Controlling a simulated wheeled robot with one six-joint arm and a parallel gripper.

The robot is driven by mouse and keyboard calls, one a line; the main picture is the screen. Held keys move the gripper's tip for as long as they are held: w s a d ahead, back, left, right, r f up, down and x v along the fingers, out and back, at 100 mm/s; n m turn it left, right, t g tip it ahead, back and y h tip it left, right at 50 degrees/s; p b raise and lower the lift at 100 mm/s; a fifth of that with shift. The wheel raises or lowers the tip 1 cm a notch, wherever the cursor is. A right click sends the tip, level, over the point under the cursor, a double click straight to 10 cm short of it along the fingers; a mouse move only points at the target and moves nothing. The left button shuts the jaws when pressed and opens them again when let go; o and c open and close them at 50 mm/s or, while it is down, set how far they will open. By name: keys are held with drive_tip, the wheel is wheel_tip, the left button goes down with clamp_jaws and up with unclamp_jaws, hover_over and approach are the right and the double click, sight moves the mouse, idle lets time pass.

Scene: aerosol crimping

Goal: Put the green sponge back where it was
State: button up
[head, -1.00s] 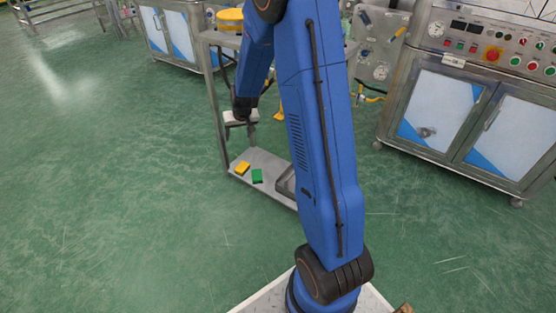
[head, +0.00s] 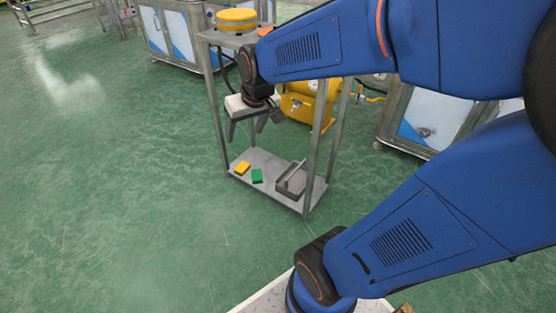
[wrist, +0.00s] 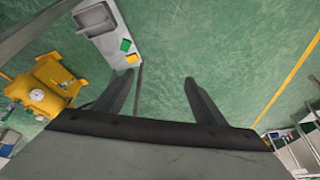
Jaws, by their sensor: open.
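The green sponge (head: 257,176) lies on the lower shelf (head: 262,160) of a metal stand, just right of a yellow sponge (head: 242,168). In the wrist view the green sponge (wrist: 125,45) shows on the grey shelf, with the yellow one partly in view beside it. My gripper (head: 250,130) is open and empty, fingers pointing down, well above the shelf at about mid-height of the stand. In the wrist view its two fingers (wrist: 160,82) are spread apart with only green floor between them.
A grey tray (head: 289,181) stands at the right of the lower shelf. The stand's metal legs (head: 313,150) frame the shelf. A yellow machine (head: 300,103) is behind it. The green floor (head: 130,220) to the left is clear.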

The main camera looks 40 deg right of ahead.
drive_tip(key=s+a+r, duration=0.1)
drive_tip(key=s+r, duration=0.1)
drive_tip(key=s, duration=1.5)
drive_tip(key=shift+s+r+n, duration=0.25)
drive_tip(key=shift+s+n, duration=0.05)
drive_tip(key=shift+n, duration=0.1)
